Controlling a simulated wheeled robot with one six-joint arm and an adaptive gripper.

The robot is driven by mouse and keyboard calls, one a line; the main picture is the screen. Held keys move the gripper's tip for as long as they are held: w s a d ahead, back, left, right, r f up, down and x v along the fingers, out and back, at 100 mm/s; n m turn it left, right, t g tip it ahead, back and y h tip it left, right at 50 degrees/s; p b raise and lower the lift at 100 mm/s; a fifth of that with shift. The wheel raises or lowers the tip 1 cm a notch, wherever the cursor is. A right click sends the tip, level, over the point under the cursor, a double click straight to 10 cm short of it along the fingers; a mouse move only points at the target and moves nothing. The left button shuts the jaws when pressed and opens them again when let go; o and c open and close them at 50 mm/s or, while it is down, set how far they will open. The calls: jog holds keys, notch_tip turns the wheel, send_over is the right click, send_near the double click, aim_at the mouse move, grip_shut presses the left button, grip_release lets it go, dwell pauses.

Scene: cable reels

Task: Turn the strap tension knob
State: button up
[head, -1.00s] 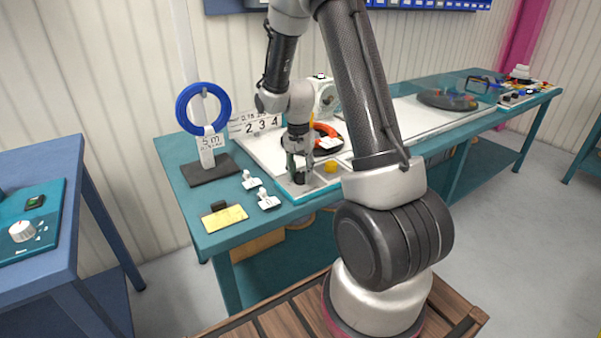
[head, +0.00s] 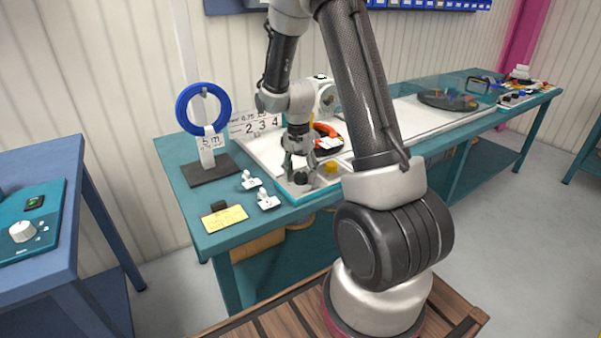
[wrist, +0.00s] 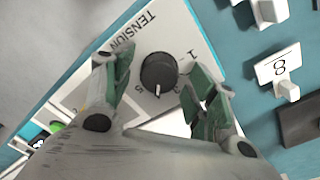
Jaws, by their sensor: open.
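The strap tension knob (wrist: 158,72) is a round black knob with a white pointer line. It sits on a pale panel (wrist: 180,28) marked "TENSION", with numbers around the knob. The pointer faces the lower edge of the wrist view, near the "3". In the head view the knob (head: 300,178) is a small dark shape near the panel's front left corner. My gripper (wrist: 166,84) is open, with one green-padded finger on each side of the knob and a visible gap to it. In the head view my gripper (head: 298,170) is just above the knob.
A yellow knob (head: 330,167) stands close to the right of my gripper. White tags (head: 268,201) and a yellow card (head: 225,218) lie on the bench to the left. A blue ring (head: 203,108) on a dark stand rises at the back left.

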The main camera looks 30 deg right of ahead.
aim_at(299, 174)
jog(key=shift+r, duration=0.1)
notch_tip(299, 174, up, 12)
jog(key=shift+w+a, duration=0.15)
dwell(0.3)
dwell(0.4)
